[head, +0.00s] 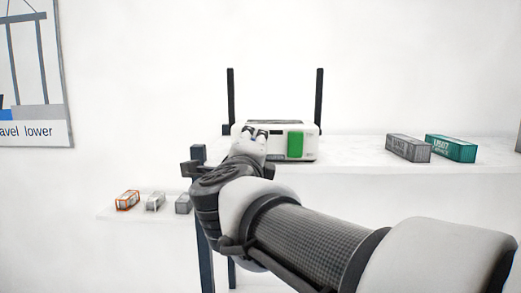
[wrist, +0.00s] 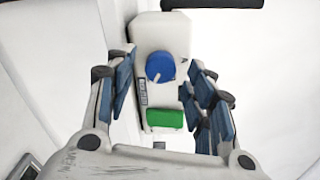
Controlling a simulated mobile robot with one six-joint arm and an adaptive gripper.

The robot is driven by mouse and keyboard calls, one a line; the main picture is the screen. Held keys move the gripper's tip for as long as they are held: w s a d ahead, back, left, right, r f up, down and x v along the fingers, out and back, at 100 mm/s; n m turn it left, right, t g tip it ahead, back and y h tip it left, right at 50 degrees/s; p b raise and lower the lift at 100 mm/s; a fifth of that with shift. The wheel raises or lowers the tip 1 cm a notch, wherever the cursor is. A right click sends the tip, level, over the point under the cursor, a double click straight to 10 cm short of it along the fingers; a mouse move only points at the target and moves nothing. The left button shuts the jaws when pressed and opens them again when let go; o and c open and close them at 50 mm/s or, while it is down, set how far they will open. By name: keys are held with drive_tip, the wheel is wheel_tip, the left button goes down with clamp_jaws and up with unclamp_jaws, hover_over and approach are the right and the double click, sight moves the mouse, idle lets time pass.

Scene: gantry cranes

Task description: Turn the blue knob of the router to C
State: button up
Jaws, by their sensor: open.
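The white router (head: 275,126) stands on a white shelf, with two black upright antennas and a green block on its front; my arm covers part of its left side. The wrist view shows the router (wrist: 160,30) with its round blue knob (wrist: 160,66). A white mark on the knob points toward the lower left of the picture. A letter that looks like A is right of the knob; I cannot make out a C. My gripper (wrist: 161,86) is open, its fingers on either side of the knob and apart from it. The knob is hidden in the head view.
The green block (wrist: 165,118) lies below the knob in the wrist view. A grey container (head: 408,148) and a teal container (head: 451,148) stand on the shelf (head: 350,152) to the right. Several small containers sit on a lower shelf (head: 112,214) at left. A poster (head: 35,75) hangs at left.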

drive_tip(key=s, duration=0.6)
drive_tip(key=shift+a, duration=0.1)
drive_tip(key=s+d+f+n+g+y+b, duration=0.1)
drive_tip(key=s+d+f+n+g+y, duration=0.25)
drive_tip(key=s+f+n, duration=0.45)
drive_tip(key=s+d+f+n+g+y+b, duration=0.15)
drive_tip(key=s+f+n+g, duration=0.3)
drive_tip(key=f+n, duration=0.75)
drive_tip(key=s+d+f+n+g+h, duration=0.1)
drive_tip(key=s+d+f+g+h, duration=0.3)
drive_tip(key=s+d+f, duration=0.8)
drive_tip(key=shift+s+f+n+g, duration=0.3)
drive_tip(key=shift+s+f+g, duration=0.4)
drive_tip(key=shift+s+f, duration=0.2)
drive_tip(key=shift+c, duration=0.3)
